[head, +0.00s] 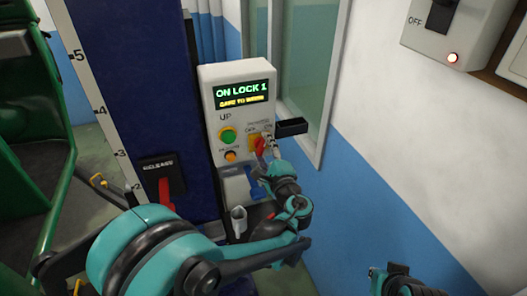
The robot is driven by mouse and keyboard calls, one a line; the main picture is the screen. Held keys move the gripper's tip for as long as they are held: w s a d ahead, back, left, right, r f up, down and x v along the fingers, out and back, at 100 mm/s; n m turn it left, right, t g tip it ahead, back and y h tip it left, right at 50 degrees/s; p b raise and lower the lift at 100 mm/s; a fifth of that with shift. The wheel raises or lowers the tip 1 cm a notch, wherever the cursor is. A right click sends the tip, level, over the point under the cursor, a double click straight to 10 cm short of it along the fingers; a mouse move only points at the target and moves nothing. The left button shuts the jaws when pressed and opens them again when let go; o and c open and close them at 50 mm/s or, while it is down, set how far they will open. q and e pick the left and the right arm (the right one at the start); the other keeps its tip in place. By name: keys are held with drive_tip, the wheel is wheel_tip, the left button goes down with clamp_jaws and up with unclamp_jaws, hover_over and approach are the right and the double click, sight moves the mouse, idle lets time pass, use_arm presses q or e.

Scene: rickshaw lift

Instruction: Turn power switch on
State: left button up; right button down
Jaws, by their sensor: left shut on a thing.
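A grey control box (204,106) on the dark blue column has a lit display (241,93) reading "ON LOCK 1", a green button (227,136) and an orange button (231,156). A red knob (260,146) sits on a yellow plate to their right. My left gripper (269,147) is at this knob and shut on it; its fingers partly cover the plate. My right gripper (396,279) is at the bottom right, partly cut off, away from both boxes.
A red release lever (166,194) is on the column's lower left. A small black tray (291,127) juts out right of the control box. A green vehicle frame (30,150) stands at the left. The white and blue wall bounds the right side.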

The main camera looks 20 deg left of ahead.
use_arm(q)
drive_tip(key=shift+m+b, duration=0.45)
drive_tip(key=shift+m, duration=1.55)
drive_tip(key=o, duration=1.2)
drive_tip(key=shift+c, duration=0.2)
drive_tip(key=v, duration=1.2)
